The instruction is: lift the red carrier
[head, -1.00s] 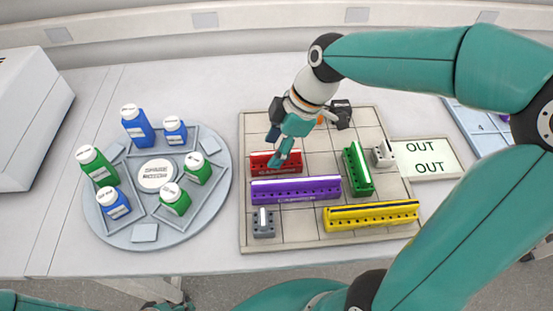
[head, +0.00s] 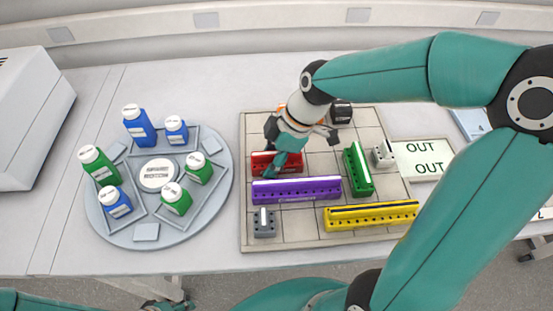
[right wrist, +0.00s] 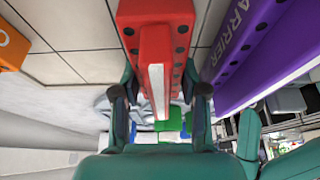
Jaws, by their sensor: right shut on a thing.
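The red carrier (head: 262,162) is a short red block with a white strip along its top. It sits at the left of the gridded board (head: 352,122), just behind the purple carrier (head: 296,191). My right gripper (head: 284,160) comes down over it from above and hides part of it. In the right wrist view the red carrier (right wrist: 157,45) runs between the two fingers of my right gripper (right wrist: 159,97), which is shut on it. I cannot see a clear gap under the carrier. A small part of my left gripper (head: 165,304) shows at the bottom edge, too cut off to read.
A green carrier (head: 357,170), a yellow carrier (head: 371,216) and a small grey block (head: 264,226) stand on the board. A round tray (head: 110,225) with several blue and green bottles lies to the left. An OUT mat (head: 408,148) lies to the right.

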